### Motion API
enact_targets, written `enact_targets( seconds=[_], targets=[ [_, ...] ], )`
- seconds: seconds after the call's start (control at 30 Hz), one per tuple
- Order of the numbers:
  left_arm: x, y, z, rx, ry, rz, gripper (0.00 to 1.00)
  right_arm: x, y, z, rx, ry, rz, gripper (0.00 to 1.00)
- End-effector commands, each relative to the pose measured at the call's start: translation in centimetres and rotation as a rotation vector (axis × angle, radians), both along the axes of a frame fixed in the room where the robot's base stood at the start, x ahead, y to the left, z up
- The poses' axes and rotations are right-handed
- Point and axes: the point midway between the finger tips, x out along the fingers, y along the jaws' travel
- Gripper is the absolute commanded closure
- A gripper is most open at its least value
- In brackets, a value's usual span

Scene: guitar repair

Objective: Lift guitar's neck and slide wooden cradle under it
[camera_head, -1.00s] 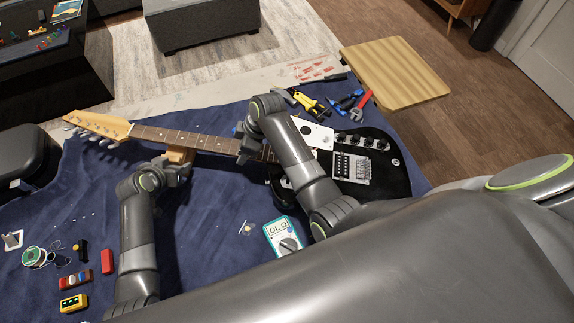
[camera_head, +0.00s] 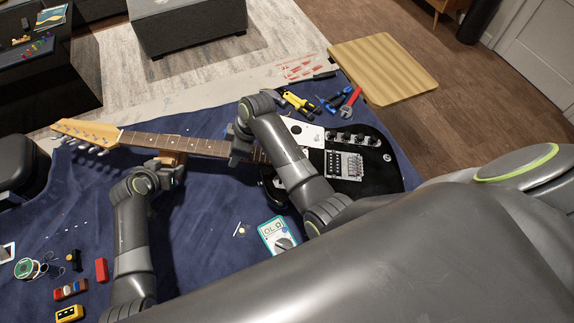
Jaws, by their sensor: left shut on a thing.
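The guitar lies across the cloth, its black body (camera_head: 372,172) at the right, its dark-fretted neck (camera_head: 200,146) running left to a pale headstock (camera_head: 88,132). A small wooden cradle (camera_head: 172,159) shows at the near edge of the neck, partly hidden by the neck and my left gripper. My left gripper (camera_head: 170,170) is shut on the cradle from the near side.
A multimeter (camera_head: 277,235) lies near the guitar body. Pliers and a red wrench (camera_head: 350,101) lie behind the guitar. A solder spool (camera_head: 27,268), a red block (camera_head: 101,269) and other small parts lie at front left. The blue cloth (camera_head: 195,240) between is mostly clear.

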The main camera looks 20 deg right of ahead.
Motion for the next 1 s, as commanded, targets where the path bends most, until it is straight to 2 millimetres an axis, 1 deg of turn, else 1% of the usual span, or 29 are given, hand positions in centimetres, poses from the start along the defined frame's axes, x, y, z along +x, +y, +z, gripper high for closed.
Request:
enact_targets(
  seconds=[0.03, 0.2, 0.23, 0.4, 0.57, 0.63, 1.0],
  targets=[
    [0.10, -0.01, 0.16, 0.000, -0.003, 0.000, 0.70, 0.37, 0.28, 0.63, 0.007, -0.014, 0.001, 0.94],
    [0.10, 0.00, 0.16, 0.000, -0.003, 0.000, 0.70, 0.37, 0.28, 0.63, 0.007, -0.014, 0.001, 0.94],
    [0.10, 0.00, 0.16, 0.000, -0.003, 0.000, 0.43, 0.37, 0.28, 0.63, 0.007, -0.014, 0.001, 0.94],
    [0.07, 0.02, 0.13, 0.000, -0.002, 0.001, 0.22, 0.37, 0.28, 0.62, 0.007, -0.014, 0.001, 0.94],
    [0.04, 0.02, 0.09, 0.000, -0.001, 0.001, 0.22, 0.36, 0.27, 0.62, 0.007, -0.014, 0.001, 0.94],
    [-0.04, 0.04, -0.04, 0.001, 0.002, 0.000, 0.25, 0.37, 0.28, 0.61, 0.007, -0.014, 0.001, 0.94],
    [-0.25, 0.19, 0.27, 0.001, 0.000, 0.001, 0.25, 0.36, 0.27, 0.60, 0.007, -0.014, 0.001, 0.94]
  ],
)
